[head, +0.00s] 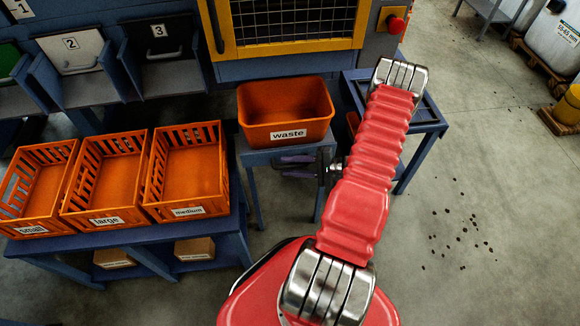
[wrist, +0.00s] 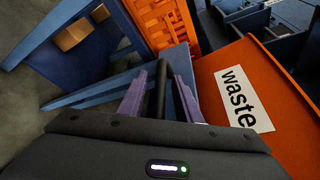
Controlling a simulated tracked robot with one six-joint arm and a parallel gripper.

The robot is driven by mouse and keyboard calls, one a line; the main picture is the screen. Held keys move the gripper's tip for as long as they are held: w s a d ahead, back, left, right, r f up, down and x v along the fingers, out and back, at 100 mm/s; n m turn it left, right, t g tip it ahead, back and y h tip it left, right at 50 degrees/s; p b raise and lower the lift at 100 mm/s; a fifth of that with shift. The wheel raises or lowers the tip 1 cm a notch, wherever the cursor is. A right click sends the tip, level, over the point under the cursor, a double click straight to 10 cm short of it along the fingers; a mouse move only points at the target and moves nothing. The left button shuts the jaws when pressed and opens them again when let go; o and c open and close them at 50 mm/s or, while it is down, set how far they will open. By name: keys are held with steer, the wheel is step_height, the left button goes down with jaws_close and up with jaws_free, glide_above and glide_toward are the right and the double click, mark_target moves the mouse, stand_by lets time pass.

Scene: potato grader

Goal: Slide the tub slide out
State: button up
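The orange waste tub (head: 287,110) sits on a blue stand (head: 252,158) below the yellow-framed machine. Its labelled wall (wrist: 222,82) fills the right of the wrist view. My gripper (head: 285,166) is in front of the stand, just below the tub. In the wrist view its two purple fingers (wrist: 160,78) are apart, one on each side of a dark upright-looking bar (wrist: 161,88), which seems to be the slide's handle. Gaps show between the bar and both fingers. How the bar joins the stand is hidden.
Orange crates marked small (head: 30,230), large (head: 105,221) and medium (head: 186,211) stand on a blue bench at left. A blue side table (head: 428,127) is right of the tub, partly behind my arm. A red stop button (head: 396,25) is above. Floor at right is mostly clear.

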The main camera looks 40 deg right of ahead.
jaws_close()
stand_by(0.3)
